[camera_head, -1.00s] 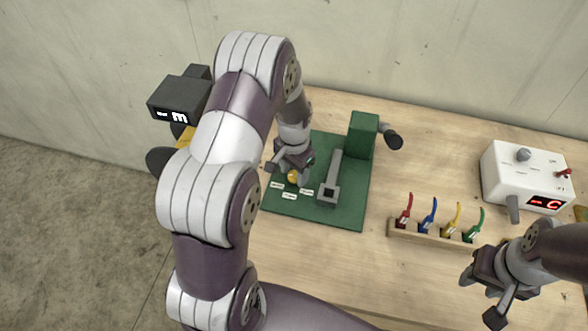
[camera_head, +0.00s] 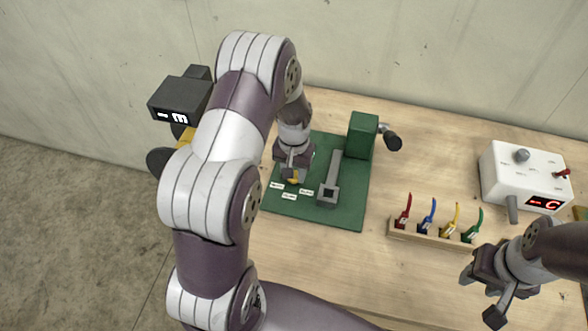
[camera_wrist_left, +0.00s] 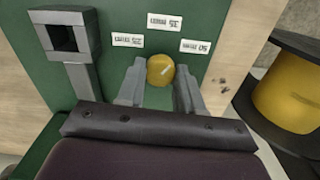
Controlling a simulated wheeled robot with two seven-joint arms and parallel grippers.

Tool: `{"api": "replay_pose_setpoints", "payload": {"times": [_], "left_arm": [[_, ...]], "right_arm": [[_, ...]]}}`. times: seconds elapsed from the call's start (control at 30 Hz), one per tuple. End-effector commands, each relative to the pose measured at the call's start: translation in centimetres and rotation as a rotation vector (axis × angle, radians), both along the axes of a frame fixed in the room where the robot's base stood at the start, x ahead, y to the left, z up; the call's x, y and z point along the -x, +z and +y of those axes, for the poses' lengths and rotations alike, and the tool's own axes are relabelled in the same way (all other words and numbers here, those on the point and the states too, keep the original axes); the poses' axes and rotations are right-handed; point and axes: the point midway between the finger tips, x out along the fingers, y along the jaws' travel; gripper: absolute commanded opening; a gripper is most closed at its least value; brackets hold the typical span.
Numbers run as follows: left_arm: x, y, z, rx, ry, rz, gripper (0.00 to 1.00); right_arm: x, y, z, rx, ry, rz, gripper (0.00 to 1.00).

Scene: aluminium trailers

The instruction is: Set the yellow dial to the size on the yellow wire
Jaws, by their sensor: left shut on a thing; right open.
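The yellow dial (camera_wrist_left: 161,70) sits on the green base plate (camera_wrist_left: 205,15), with white labels around it; the label print is too small to read surely. My left gripper (camera_wrist_left: 160,85) is shut on the dial, one finger on each side of it. In the head view the left gripper (camera_head: 292,172) reaches down to the dial and mostly hides it. The yellow wire (camera_head: 453,217) stands in a wooden rack (camera_head: 430,236) between a blue and a green wire; its tag is too small to read. My right gripper (camera_head: 480,297) is open and empty near the table's front right.
A grey arm with a square socket (camera_head: 328,193) and a green block with a dark crank (camera_head: 392,140) stand beside the dial. A white box (camera_head: 520,172) with a red display is at the right. A yellow spool (camera_wrist_left: 290,95) is off the plate's side. Mid-table wood is clear.

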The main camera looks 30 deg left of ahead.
Motion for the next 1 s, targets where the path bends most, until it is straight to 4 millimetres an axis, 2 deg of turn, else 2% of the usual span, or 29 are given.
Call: {"api": "replay_pose_setpoints", "payload": {"times": [0.5,1.0], "left_arm": [[-0.14,0.20,0.04,-0.001,0.429,-0.004,0.05],[-0.20,0.21,0.05,0.000,0.600,-0.007,0.05]], "right_arm": [[0.00,0.55,0.00,0.000,0.000,0.000,0.43],[0.00,0.68,0.00,0.000,0.000,0.000,0.43]]}}
